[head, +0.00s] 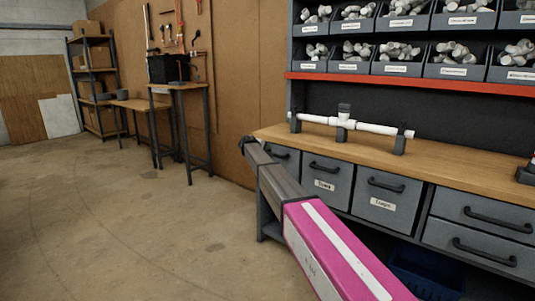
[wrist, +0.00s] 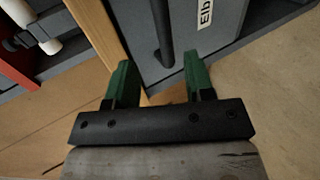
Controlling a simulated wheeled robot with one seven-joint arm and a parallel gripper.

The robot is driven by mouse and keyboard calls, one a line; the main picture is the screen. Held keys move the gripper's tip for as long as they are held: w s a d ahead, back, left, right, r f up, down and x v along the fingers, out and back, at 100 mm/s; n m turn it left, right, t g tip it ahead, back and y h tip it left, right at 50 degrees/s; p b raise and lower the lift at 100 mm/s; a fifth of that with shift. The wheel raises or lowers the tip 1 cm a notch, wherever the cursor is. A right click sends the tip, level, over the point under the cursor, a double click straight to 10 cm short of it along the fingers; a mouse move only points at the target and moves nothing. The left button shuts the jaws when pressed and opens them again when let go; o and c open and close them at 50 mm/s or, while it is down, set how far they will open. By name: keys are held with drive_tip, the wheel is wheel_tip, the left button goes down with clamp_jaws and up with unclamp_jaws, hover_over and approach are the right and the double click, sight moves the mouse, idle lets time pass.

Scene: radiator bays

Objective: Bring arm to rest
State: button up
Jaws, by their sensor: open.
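My arm reaches from the lower right of the head view, and my gripper (head: 247,143) is at its far end, small, near the left end of the workbench (head: 455,160). In the wrist view my gripper (wrist: 158,72) shows two green fingers set apart on a dark bar. Nothing is between them. Behind and beyond the fingers is a grey drawer front with a dark handle (wrist: 161,35) and a label starting "Elb" (wrist: 205,15). I cannot tell the exact gap between the fingertips and the drawer or bench edge.
A white pipe assembly (head: 372,127) rests on dark supports on the bench. Labelled bins of white fittings (head: 397,54) stand above. Grey drawers (head: 328,178) line the bench front. A blue crate (head: 425,272) sits below. Small tables (head: 180,88) and a shelf (head: 92,75) stand farther back. Left floor is clear.

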drive_tip(key=s+d+f+m+g+y, duration=0.1)
drive_tip(key=s+d+f+m+g, duration=0.1)
drive_tip(key=s+d+f, duration=0.55)
drive_tip(key=s+d+f+m+g+y, duration=0.15)
drive_tip(key=s+d+f, duration=0.35)
drive_tip(key=s, duration=0.6)
drive_tip(key=s+d+f+m+g, duration=0.2)
drive_tip(key=s+d+f, duration=0.4)
drive_tip(key=s, duration=0.4)
drive_tip(key=s+d+f+m+g+y, duration=0.1)
drive_tip(key=s+d+f, duration=0.1)
drive_tip(key=s, duration=0.8)
drive_tip(key=s+d+f+m+g+y, duration=0.2)
drive_tip(key=s+f, duration=0.1)
drive_tip(key=s, duration=0.7)
drive_tip(key=s+d+f+m+g+y, duration=0.1)
drive_tip(key=s+d+f+m+y, duration=0.1)
drive_tip(key=s, duration=0.8)
drive_tip(key=shift+f, duration=0.15)
